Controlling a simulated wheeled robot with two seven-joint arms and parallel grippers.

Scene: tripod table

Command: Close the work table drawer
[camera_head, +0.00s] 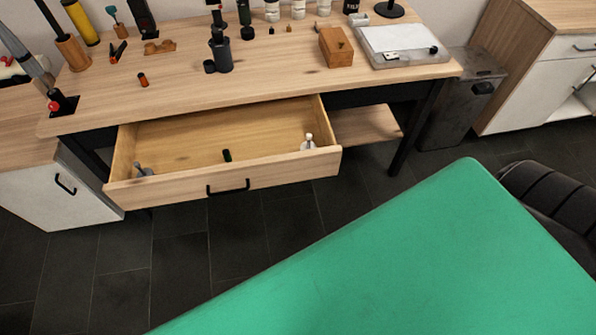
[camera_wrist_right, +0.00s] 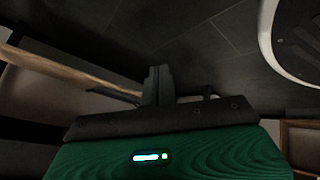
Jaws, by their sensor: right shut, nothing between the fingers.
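The work table (camera_head: 250,80) has a light wooden top and dark legs. Its wooden drawer (camera_head: 180,186) is pulled well out towards me in the head view, with its inside showing. A black bar handle (camera_head: 228,187) is on the drawer front. My right gripper (camera_wrist_right: 158,86) shows in the right wrist view with its dark fingers together and nothing between them. A pale wooden edge (camera_wrist_right: 65,70) runs to the left of the fingers there, apparently the drawer's; whether they touch is unclear. My left gripper is not in view.
In the drawer are a small white bottle (camera_head: 308,142), a dark green item (camera_head: 227,155) and a grey item (camera_head: 143,171). Tools, jars and a wooden box (camera_head: 336,47) stand on the tabletop. A grey bin (camera_head: 458,105) is at right. Dark tiled floor lies in front.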

